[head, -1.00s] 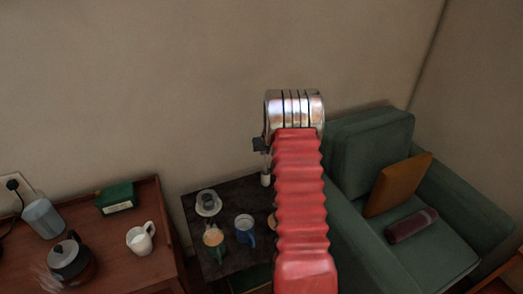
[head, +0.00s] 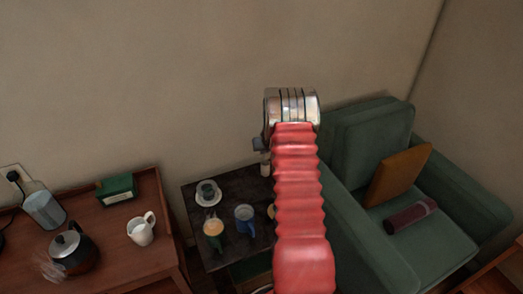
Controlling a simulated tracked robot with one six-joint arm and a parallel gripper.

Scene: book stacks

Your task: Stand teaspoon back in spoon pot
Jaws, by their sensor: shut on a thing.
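My gripper (head: 259,144) shows only as a small dark part left of my metal wrist, above the back of the small dark table. The rest is hidden behind my wrist and red arm. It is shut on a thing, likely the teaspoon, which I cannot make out. A pale upright thing (head: 265,164) stands just below the gripper, partly covered by my arm; it may be the spoon pot, but I cannot tell.
A green armchair (head: 365,140) stands right. A wooden sideboard (head: 105,250) with a kettle (head: 72,252) and white jug (head: 141,231) stands left.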

